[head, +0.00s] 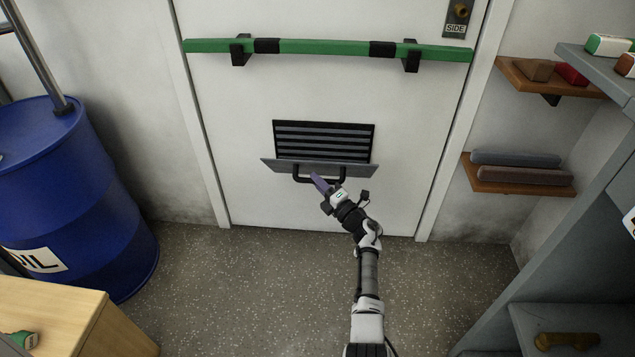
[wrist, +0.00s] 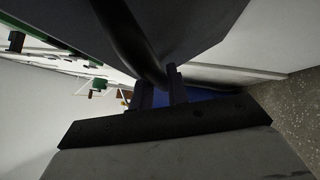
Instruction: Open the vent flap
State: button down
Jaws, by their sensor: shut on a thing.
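The vent flap (head: 281,165) is a grey panel low on the white door. It is tilted out and down, hinged at its bottom side, and the dark slatted vent (head: 322,141) shows above it. A black bar handle (head: 299,177) is on the flap. My gripper (head: 318,181) is at the handle, with its purple fingers shut on it. In the wrist view the dark curved handle (wrist: 130,40) runs down to my fingers (wrist: 163,92), and the flap's dark face (wrist: 205,25) fills the top. The exact contact is partly hidden.
A green push bar (head: 320,47) crosses the door above. A blue oil drum (head: 75,190) stands at the left, with a wooden cabinet (head: 60,315) in front. Small shelves (head: 520,188) and a grey rack (head: 580,200) are at the right. The speckled floor (head: 240,280) before the door is clear.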

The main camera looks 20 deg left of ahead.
jog(key=shift+s+d+f, duration=0.15)
jog(key=shift+f, duration=0.55)
jog(key=c, duration=1.4)
grip_release()
jog(key=shift+f, duration=0.15)
jog(key=shift+o, duration=0.2)
jog(key=shift+r, duration=0.2)
